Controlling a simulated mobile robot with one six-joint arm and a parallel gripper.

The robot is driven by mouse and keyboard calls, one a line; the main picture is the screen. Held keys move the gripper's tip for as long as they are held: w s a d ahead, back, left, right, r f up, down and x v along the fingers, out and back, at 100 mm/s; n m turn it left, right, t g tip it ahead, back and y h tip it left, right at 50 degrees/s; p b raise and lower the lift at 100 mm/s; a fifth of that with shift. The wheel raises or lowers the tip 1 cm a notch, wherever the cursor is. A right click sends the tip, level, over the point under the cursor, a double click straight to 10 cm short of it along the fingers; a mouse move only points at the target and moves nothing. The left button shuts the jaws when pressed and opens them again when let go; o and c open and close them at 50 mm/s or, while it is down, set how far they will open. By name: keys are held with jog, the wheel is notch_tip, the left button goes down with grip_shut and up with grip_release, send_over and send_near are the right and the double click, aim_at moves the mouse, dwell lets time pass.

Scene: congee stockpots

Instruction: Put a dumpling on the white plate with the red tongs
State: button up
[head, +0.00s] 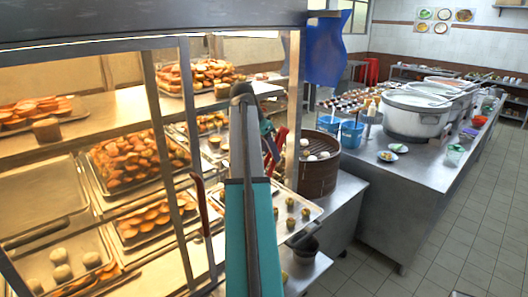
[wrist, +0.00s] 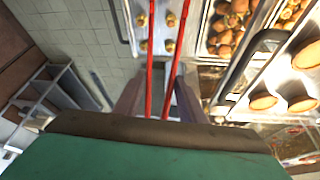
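The red tongs show in the wrist view as two long red arms (wrist: 151,60) stretching away from my gripper (wrist: 158,100), between its brown fingers. The gripper appears shut on them, though the exact contact is hidden. In the head view the tongs (head: 279,142) hang beside the bamboo steamer, partly behind my arm. White round dumplings (head: 322,153) sit on top of the steamer (head: 318,178). A small white plate (head: 398,148) with something greenish on it lies on the metal counter at right, in front of the big pot. Nothing shows between the tong tips, which leave the wrist view.
A tray (head: 312,211) with several small buns lies below the steamer. A lit glass cabinet (head: 170,150) with posts and pastry trays fills the left. Large pots (head: 410,113) and blue tubs (head: 351,134) stand on the right counter. The tiled floor (head: 445,230) is clear.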

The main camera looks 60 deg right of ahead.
jog(key=shift+w, duration=0.15)
jog(key=shift+n, duration=0.3)
jog(key=n, duration=0.1)
jog(key=w+n+t, duration=0.1)
jog(key=n+t, duration=0.1)
jog(key=n, duration=0.1)
jog(key=shift+w+a+f+h, duration=0.1)
jog(key=shift+w+f+h, duration=0.15)
jog(key=shift+h, duration=0.15)
jog(key=w+a+f+n+t+y+p, duration=0.2)
jog(key=w+a+n+t+y+p, duration=0.1)
jog(key=n, duration=1.2)
jog(key=shift+w+a+f+n+t+p, duration=0.25)
jog(key=shift+w+a+t+p, duration=0.75)
jog(key=shift+w+p, duration=1)
